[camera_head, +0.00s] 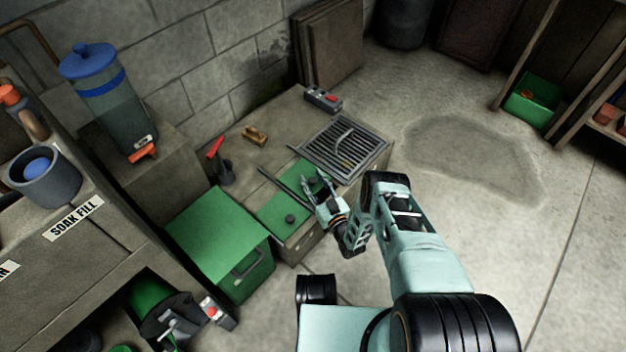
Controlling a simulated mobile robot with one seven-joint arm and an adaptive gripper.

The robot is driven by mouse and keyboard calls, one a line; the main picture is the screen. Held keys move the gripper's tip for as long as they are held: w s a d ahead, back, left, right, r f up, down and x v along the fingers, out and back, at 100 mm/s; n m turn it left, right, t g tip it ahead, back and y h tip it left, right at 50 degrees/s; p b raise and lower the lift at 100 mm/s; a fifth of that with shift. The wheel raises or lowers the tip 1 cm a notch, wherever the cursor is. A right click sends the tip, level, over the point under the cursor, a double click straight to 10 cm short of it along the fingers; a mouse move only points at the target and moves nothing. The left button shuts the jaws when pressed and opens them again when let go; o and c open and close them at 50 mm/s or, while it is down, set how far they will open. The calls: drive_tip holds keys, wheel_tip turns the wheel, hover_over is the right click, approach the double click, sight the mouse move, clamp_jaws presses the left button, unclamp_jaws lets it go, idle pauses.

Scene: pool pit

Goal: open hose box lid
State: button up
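A green box (240,270) with a flat green lid (211,233) stands at the lower middle, left of my arm. Its lid lies shut, and a grey handle (247,263) shows on its front. It may be the hose box, but no label on it can be read. My gripper (318,182) is to the right of and beyond this box, apart from its handle. Its fingers look spread and empty. They are over or beside a green panel (275,213) with a dark round knob (290,219), set in a low grey bench. I cannot tell if they touch it.
A metal grate (340,148) lies beyond my gripper. A red-handled tool (217,160), a small brown object (254,135) and a grey control box (324,99) are on the bench. A blue-lidded tank (112,110) and shelves flank the left. Open floor (470,230) lies right.

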wheel_tip(320, 180, up, 10)
idle(0.7)
